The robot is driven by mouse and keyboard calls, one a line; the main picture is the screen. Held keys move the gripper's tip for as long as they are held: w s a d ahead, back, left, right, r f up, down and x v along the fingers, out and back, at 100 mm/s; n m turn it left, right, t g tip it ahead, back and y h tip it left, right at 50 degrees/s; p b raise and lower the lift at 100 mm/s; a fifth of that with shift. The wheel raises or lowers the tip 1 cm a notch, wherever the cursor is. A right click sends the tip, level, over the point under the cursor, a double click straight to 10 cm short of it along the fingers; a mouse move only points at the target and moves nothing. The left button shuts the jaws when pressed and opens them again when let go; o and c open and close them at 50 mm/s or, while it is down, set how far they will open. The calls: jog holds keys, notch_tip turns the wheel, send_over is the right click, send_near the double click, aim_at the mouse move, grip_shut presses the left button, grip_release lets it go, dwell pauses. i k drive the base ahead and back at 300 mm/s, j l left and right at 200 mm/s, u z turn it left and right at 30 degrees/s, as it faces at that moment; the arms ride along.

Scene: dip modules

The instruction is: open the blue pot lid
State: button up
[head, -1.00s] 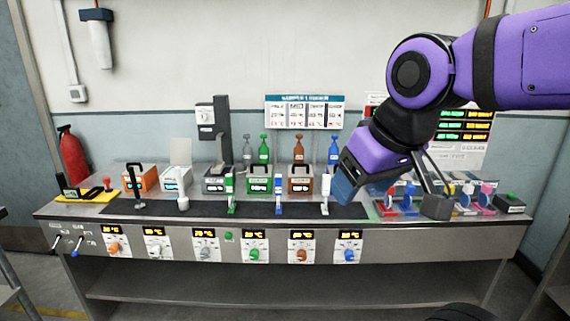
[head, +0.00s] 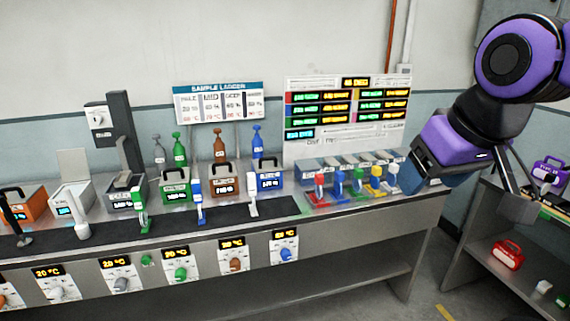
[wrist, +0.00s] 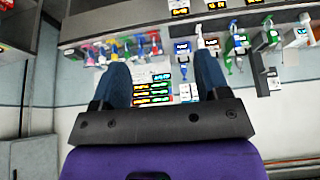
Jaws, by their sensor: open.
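The blue pot (head: 269,180) is a box-shaped pot with a white label and display, standing in the row on the bench right of the brown pot (head: 225,187). Its lid (head: 265,163), with a dark arched handle, is down on it. A white-handled stand (head: 252,190) is in front and partly hides its left side. My gripper (head: 432,180) is off the bench's right end, well right of the pot, and empty. In the wrist view my two blue fingers are apart, with open space between them (wrist: 163,68).
Several coloured levers (head: 357,185) stand at the bench's right end, between pot and gripper. Coloured bottles (head: 257,145) stand behind the pots. A lit display board (head: 345,120) is on the wall. A side shelf (head: 510,230) holds a red case (head: 508,254).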

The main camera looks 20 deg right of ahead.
aim_at(265, 165)
jog(key=i, duration=1)
